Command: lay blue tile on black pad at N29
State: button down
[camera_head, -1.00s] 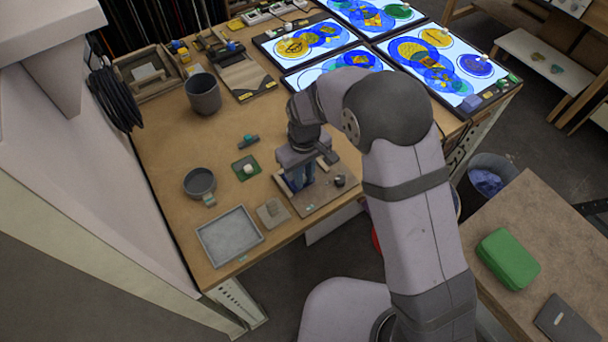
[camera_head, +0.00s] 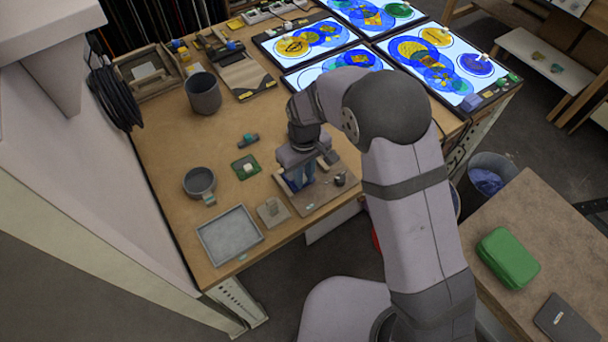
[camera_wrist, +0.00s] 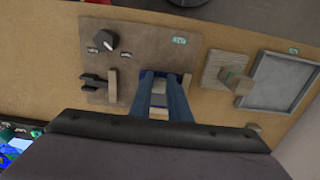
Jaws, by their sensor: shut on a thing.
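My gripper (camera_head: 297,178) reaches down over a brown board (camera_head: 318,198) near the bench's front edge. In the wrist view its two blue-grey fingers (camera_wrist: 162,98) are shut on a dark blue piece (camera_wrist: 147,76), which seems to be the blue tile. The piece sits low at the board, between two wooden blocks; the fingers hide most of it. I cannot tell whether it touches the board. Lit panels with blue and yellow round designs (camera_head: 440,68) lie at the far right of the bench. No N29 label or black pad can be made out.
A black knob (camera_wrist: 105,40) stands on the board. Beside it are a small block on a square plate (camera_head: 272,211), a grey tray (camera_head: 229,236), a grey round dish (camera_head: 199,181) and a small green mat (camera_head: 246,167). A tall grey pot (camera_head: 203,93) stands farther back.

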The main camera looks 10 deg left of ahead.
jog(key=shift+f, duration=0.2)
jog(key=c, duration=1.6)
grip_release()
jog(key=shift+r, duration=0.1)
jog(key=shift+r+b, duration=1.25)
jog(key=shift+r, duration=2.35)
